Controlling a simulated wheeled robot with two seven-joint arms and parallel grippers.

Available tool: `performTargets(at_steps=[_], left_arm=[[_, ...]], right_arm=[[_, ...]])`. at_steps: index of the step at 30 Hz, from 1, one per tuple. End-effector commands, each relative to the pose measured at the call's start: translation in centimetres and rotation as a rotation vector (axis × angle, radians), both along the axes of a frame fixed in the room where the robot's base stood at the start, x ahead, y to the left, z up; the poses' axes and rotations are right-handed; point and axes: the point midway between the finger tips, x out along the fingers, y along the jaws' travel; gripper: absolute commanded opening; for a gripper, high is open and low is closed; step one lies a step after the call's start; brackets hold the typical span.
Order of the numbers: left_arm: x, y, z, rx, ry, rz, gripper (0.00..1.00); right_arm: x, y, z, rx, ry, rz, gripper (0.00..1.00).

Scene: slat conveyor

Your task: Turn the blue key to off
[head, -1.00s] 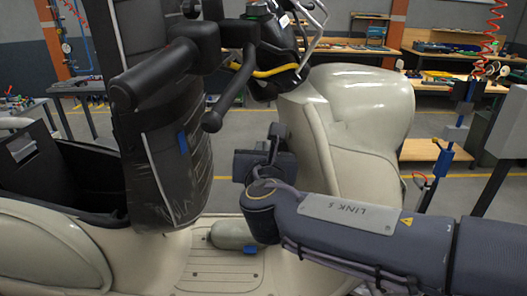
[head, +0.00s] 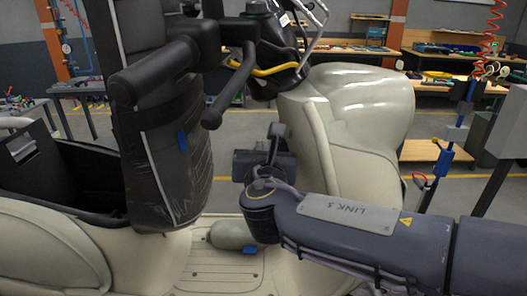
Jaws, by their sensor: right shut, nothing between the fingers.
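I cannot make out a blue key for sure in the head view; it may be hidden behind my right gripper or the steering column. My right gripper (head: 278,131) is shut and empty, beside the inner face of the cream front shield (head: 318,140) of a scooter. My right arm comes in from the right, low across the scooter's front, and covers part of the shield and footboard. My left gripper is not in view.
A grey-green cylinder (head: 229,235) lies on the footboard (head: 212,272). Workbenches stand behind.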

Motion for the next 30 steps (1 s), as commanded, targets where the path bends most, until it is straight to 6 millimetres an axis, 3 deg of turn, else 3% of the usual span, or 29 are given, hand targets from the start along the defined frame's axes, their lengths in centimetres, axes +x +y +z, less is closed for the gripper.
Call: performTargets(at_steps=[14,30], left_arm=[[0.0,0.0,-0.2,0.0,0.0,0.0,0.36],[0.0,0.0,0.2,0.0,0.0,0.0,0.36]], right_arm=[[-0.1,0.0,-0.7,-0.004,0.011,0.001,0.0],[-3.3,-0.1,0.3,-0.002,0.006,0.002,0.0]])
